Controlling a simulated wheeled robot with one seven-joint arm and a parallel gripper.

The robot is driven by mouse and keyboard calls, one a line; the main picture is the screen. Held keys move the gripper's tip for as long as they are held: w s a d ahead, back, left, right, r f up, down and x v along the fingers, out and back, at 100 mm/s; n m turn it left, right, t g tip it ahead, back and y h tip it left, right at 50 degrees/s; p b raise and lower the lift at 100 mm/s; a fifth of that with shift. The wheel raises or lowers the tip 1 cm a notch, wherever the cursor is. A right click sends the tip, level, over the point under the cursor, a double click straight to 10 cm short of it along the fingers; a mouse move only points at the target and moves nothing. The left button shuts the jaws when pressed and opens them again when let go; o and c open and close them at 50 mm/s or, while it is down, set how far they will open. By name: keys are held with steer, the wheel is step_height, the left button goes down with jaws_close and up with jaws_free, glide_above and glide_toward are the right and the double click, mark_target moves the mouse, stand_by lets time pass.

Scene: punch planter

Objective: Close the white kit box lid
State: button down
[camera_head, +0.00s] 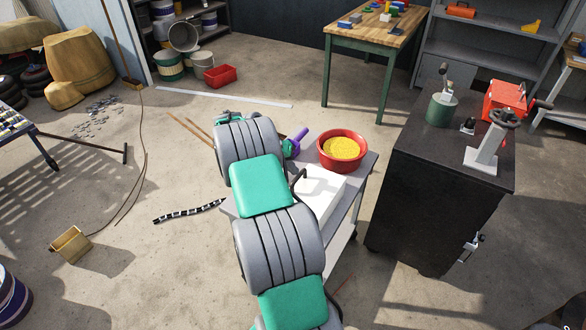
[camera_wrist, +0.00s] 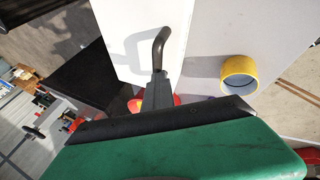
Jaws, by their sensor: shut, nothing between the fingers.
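The white kit box (camera_head: 328,188) sits on a small grey table, partly hidden behind my arm in the head view. Its bright, smooth white face fills the upper middle of the wrist view (camera_wrist: 120,20). I cannot tell the lid from the body or how far the lid is open. My gripper (camera_wrist: 162,34) shows as one dark, curved shape over the white face, with its fingers together and nothing held. Its shadow falls on the white just to the left. I cannot tell whether it touches. In the head view my arm hides most of the gripper.
A red bowl of yellow bits (camera_head: 342,150) stands behind the box, with a purple-handled thing (camera_head: 299,136) to its left. A yellow roll (camera_wrist: 240,75) lies right of the white face in the wrist view. A dark cabinet (camera_head: 440,185) stands right of the table. Open floor lies left.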

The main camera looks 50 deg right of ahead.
steer(key=w+a+r+p, duration=0.3)
steer(key=w+a+r, duration=0.3)
steer(key=w+r, duration=0.15)
steer(key=s+a+f+n+y, duration=0.25)
steer(key=a+f, duration=0.35)
steer(key=f, duration=0.5)
steer(key=s+a+n+y, duration=0.1)
steer(key=s+a+n, duration=0.2)
steer(key=s+a, duration=0.4)
steer(key=s+a+r+n+t+y, duration=0.1)
steer(key=s+a+r+n, duration=0.1)
steer(key=s+a+r, duration=0.35)
steer(key=s+a+r+n+y, duration=0.1)
steer(key=s+a+r, duration=0.1)
steer(key=a, duration=0.6)
steer(key=s+a+r+n+t, duration=0.1)
steer(key=s+a+r+n, duration=0.1)
steer(key=s+a+r, duration=0.3)
steer(key=w+a+r+n+t, duration=0.1)
steer(key=w+a+r+t, duration=0.1)
steer(key=r, duration=0.2)
steer(key=w+a+r+n+t, duration=0.1)
steer(key=w+a+r+t, duration=0.1)
steer(key=r, duration=0.3)
steer(key=shift+a+r+t, duration=0.3)
steer(key=shift+a+t, duration=0.1)
steer(key=shift+a, duration=0.35)
